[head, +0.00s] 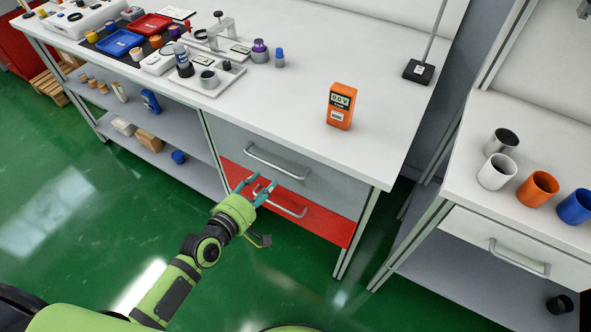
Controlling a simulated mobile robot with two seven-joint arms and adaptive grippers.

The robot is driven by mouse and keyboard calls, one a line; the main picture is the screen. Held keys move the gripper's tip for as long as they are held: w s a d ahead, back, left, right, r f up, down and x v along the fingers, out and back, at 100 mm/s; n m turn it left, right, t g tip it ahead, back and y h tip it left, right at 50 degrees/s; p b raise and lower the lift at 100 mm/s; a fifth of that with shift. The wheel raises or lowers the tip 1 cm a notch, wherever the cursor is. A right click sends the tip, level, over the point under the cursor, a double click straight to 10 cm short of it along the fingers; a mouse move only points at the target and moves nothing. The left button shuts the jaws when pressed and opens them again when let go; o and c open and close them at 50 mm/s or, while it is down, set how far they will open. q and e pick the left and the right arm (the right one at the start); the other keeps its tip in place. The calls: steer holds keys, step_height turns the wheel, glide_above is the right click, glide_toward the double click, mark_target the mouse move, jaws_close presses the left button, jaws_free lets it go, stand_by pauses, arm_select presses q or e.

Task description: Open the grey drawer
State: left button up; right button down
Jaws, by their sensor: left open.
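The grey drawer (315,177) is the upper of two drawers under the white workbench, and it looks shut. Its silver bar handle (277,162) runs across its front. My left gripper (265,181) reaches in from the lower left with its teal fingers apart and nothing between them. Its fingertips show just below the grey drawer's handle, in front of the red drawer (325,222). I cannot tell how far they are from the drawer fronts. Part of the red drawer and its handle is hidden behind the gripper. My right gripper is not in view.
The red drawer's handle (285,203) is close beside my left fingers. An orange meter (341,106) stands on the workbench top (290,85). Open shelves (190,172) lie left of the drawers. A second table with cups (497,171) and a white drawer (515,248) is at right. The green floor in front is clear.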

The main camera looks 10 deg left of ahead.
mark_target(277, 168)
arm_select(q)
steer(key=w, duration=0.2)
steer(key=w+d, duration=0.2)
steer(key=w, duration=0.1)
steer(key=shift+w+d+r, duration=0.2)
steer(key=shift+w, duration=0.15)
steer(key=shift+w+d+f, duration=0.1)
steer(key=shift+w+d, duration=0.1)
steer(key=shift+w, duration=0.35)
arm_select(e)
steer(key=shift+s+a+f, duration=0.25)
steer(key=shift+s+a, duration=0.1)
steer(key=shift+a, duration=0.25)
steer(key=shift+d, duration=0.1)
arm_select(q)
jaws_close()
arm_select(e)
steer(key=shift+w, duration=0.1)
